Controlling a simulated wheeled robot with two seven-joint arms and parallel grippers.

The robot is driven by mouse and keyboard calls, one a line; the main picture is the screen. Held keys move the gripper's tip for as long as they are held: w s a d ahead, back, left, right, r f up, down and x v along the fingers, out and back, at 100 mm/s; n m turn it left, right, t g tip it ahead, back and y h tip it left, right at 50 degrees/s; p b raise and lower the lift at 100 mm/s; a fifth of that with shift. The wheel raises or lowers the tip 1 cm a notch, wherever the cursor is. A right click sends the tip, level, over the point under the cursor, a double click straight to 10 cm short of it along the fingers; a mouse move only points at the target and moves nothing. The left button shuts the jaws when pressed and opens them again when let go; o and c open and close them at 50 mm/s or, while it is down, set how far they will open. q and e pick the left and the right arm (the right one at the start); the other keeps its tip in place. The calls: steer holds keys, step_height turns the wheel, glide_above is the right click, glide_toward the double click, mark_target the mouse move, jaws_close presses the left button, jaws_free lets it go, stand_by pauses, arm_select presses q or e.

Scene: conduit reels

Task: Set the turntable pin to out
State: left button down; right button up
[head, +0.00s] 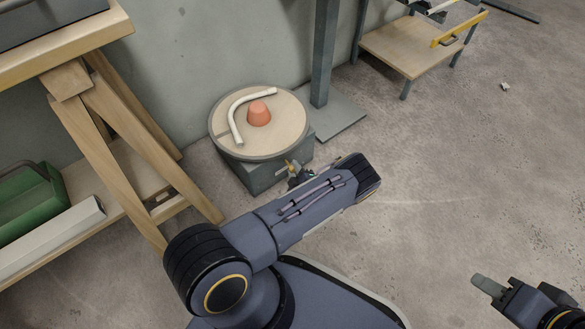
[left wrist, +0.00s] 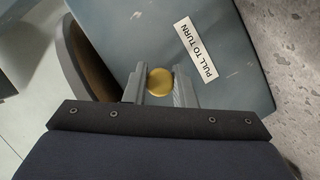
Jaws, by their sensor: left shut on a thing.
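The turntable (head: 278,130) is a round, pale-topped disc on a grey base (head: 262,179) against the wall. The turntable pin (left wrist: 160,82) is a round brass knob on the base's grey face, beside a "PULL TO TURN" label (left wrist: 195,50). My left gripper (left wrist: 160,88) has one finger on each side of the knob and is shut on it. In the head view, my left gripper (head: 291,168) is at the base's front, partly hidden by my forearm. How far the pin stands out is hard to tell. My right gripper (head: 488,287) is at the lower right, away from the turntable.
A bent white conduit (head: 237,117) and an orange cone-like piece (head: 259,113) lie on the disc. A wooden trestle bench (head: 120,130) stands left, with a green crate (head: 30,205) below. A grey post (head: 325,50) stands behind right. Open floor lies to the right.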

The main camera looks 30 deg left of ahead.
arm_select(q)
steer(key=c, duration=1.2)
jaws_free()
steer(key=shift+d, duration=0.15)
steer(key=p+v, duration=0.3)
steer(key=v, duration=0.5)
